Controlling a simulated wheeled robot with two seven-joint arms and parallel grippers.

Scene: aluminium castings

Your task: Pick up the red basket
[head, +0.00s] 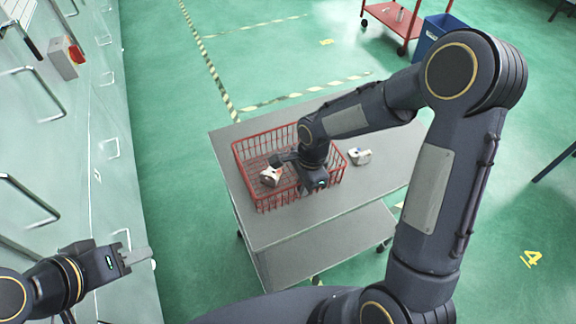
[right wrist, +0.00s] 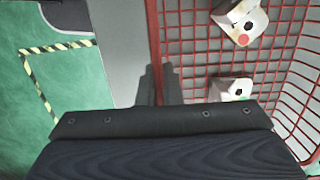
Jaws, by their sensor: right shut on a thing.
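The red wire basket (head: 250,146) stands on a grey cart top. My right gripper (head: 314,182) is at the basket's near side, shut on its wall. In the right wrist view, the fingers of my right gripper (right wrist: 155,85) are at the red wall of the basket (right wrist: 195,45). A pale casting (head: 270,177) lies inside the basket. The right wrist view shows this side of the mesh with two pale castings (right wrist: 240,20) (right wrist: 232,89). My left gripper (head: 135,257) is at the lower left, away from the basket; its finger gap is unclear.
Another pale casting (head: 360,156) lies on the grey cart (head: 285,232) right of the basket. A wall of cabinets with handles (head: 90,140) runs along the left. A red trolley (head: 392,22) and a blue bin (head: 432,36) stand at the back. Green floor is clear between.

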